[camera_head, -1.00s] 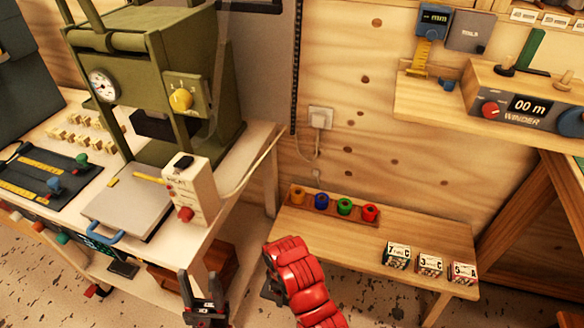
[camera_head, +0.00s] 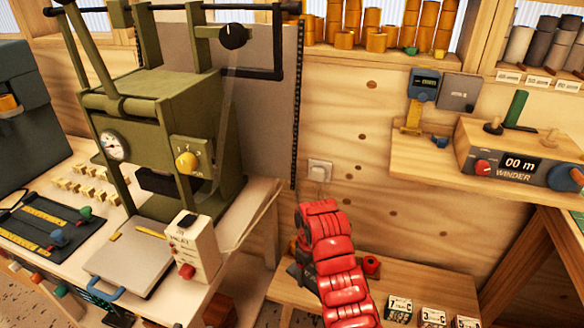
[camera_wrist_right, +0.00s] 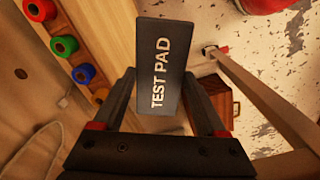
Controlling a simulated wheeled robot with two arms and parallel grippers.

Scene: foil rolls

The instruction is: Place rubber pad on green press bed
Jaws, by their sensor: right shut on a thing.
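The rubber pad (camera_wrist_right: 165,60) is a dark block marked "TEST PAD". In the right wrist view it sits between the two fingers of my right gripper (camera_wrist_right: 164,100), which is shut on it. In the head view my red right arm hides most of the right gripper (camera_head: 296,268), and I cannot make out the pad there. The green press (camera_head: 135,115) stands on the white bench, left of the gripper. My left gripper is not in view.
A grey plate with a blue handle (camera_head: 130,258) and a white control box (camera_head: 192,248) stand before the press. A low wooden bench (camera_head: 440,290) holds small boxes and coloured spools, including a red one (camera_wrist_right: 41,9). A winder (camera_head: 520,155) sits on a shelf at right.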

